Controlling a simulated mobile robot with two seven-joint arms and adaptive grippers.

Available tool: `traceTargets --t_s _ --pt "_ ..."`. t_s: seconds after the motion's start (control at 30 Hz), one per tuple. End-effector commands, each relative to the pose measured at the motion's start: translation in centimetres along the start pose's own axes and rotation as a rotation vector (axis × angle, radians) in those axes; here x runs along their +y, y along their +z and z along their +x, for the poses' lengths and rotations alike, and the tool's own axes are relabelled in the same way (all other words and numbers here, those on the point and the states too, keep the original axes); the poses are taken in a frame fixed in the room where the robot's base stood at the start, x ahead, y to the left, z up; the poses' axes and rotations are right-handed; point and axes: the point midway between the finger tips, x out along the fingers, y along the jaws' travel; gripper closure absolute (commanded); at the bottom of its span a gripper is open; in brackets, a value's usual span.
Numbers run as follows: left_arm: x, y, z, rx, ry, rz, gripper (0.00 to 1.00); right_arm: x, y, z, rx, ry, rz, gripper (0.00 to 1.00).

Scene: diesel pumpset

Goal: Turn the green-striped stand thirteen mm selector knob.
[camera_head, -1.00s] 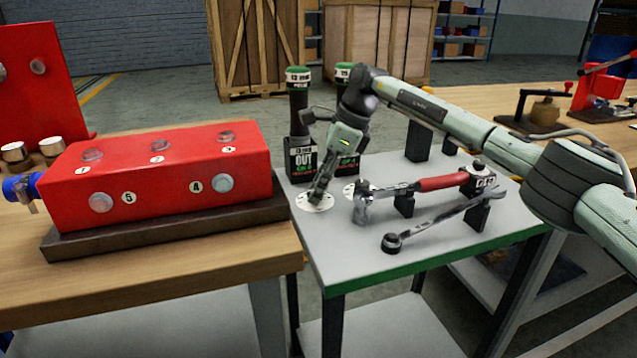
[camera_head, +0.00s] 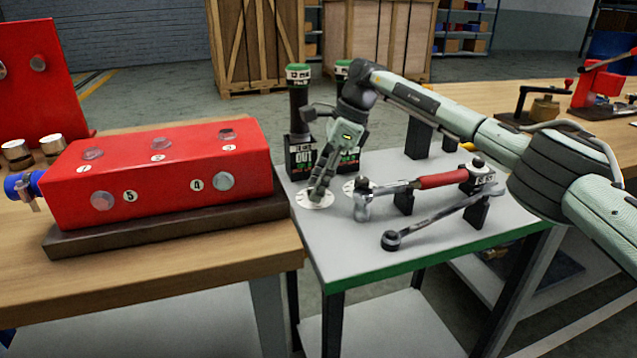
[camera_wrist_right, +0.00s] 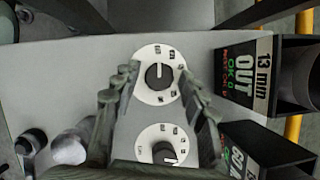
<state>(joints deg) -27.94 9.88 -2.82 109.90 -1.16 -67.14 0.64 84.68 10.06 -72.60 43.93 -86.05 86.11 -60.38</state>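The thirteen mm selector knob (camera_wrist_right: 159,74) is a dark round knob on a white numbered dial, beside a box marked "13 mm OUT" (camera_wrist_right: 250,72). My right gripper (camera_wrist_right: 158,82) is open, with one finger on each side of this knob in the wrist view. I cannot tell whether the fingers touch it. In the head view my right gripper (camera_head: 323,186) points down at the white dial (camera_head: 314,202) and hides the knob. The stand (camera_head: 385,262) has a grey top and a green front edge. My left gripper is not in view.
A second dial with a knob (camera_wrist_right: 165,152) is close beside the first. A torque wrench with a red handle (camera_head: 441,180) and a dark wrench (camera_head: 438,222) rest on supports to the right. A red block (camera_head: 150,185) sits on the wooden bench at left.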

Motion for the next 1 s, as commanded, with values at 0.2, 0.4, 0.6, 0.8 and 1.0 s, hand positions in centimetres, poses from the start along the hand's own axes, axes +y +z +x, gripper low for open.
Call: traceTargets --t_s 0.2,0.4,0.6,0.8,1.0 --pt "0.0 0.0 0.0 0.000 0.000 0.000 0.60 0.1 -0.1 0.1 0.001 0.002 0.001 0.51" --pt "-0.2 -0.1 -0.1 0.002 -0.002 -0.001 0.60 0.0 -0.1 -0.8 0.001 0.002 0.002 0.51" --pt "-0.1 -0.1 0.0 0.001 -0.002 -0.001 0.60 0.0 -0.1 -4.4 0.001 -0.001 0.001 0.51" --pt "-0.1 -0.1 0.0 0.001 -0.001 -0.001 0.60 0.0 -0.1 -8.6 0.001 0.000 0.002 0.51" --pt "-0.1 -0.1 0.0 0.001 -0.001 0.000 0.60 0.0 0.0 -11.3 0.001 0.000 0.001 0.51"
